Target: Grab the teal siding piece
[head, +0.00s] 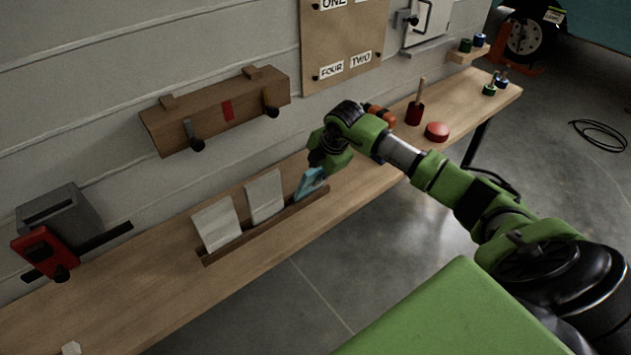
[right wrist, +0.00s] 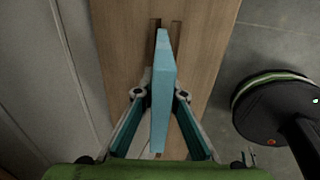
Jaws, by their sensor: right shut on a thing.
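The teal siding piece (head: 311,182) stands upright in the right end of a wooden slotted rack on the bench. In the right wrist view the teal piece (right wrist: 163,90) runs up the middle between the two fingers. My right gripper (head: 318,166) is over it, with its fingers (right wrist: 160,96) closed on both sides of the piece. The lower edge of the piece is at the rack (head: 262,228); whether it touches the slot cannot be told. My left gripper is not in view.
Two pale siding pieces (head: 216,224) (head: 264,196) stand in the same rack to the left. A wooden box with clamps (head: 218,112) is on the wall behind. A red-and-grey device (head: 48,245) is at the left, a red button (head: 437,131) at the right. The bench front is clear.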

